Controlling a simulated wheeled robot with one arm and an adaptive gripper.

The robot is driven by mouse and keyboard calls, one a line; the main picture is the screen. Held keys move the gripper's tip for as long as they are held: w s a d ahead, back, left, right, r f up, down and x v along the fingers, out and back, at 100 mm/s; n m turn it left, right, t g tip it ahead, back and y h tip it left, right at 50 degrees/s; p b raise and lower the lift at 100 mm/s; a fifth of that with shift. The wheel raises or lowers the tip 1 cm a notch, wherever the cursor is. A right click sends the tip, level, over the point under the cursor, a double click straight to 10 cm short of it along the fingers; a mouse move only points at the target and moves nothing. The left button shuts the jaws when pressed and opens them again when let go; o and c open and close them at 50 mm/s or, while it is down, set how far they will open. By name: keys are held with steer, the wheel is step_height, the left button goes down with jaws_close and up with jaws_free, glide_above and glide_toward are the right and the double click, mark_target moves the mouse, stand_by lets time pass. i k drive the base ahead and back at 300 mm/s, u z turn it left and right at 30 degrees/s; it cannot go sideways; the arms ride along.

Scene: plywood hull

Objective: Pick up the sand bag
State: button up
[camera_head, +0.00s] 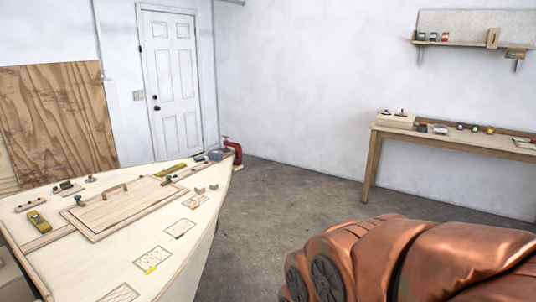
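I cannot make out a sand bag for certain in the head view. A small dark blue-grey item (215,155) lies at the far tip of the plywood hull (120,240), too small to identify. Several other small items lie on the hull's top, around a wooden panel with a handle (118,208). My gripper is not in view. A large copper-coloured part, likely my own arm, fills the lower right and hides the floor behind it.
A red clamp (236,152) is at the hull's far tip. A wooden workbench (455,142) with several small items stands along the right wall, below a shelf (470,44). A white door (172,80) and plywood sheets (58,120) are at the back. The concrete floor (285,190) between is clear.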

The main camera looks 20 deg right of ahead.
mark_target(216, 155)
steer(key=z, duration=0.8)
steer(key=i, duration=3.4)
steer(key=u, duration=2.1)
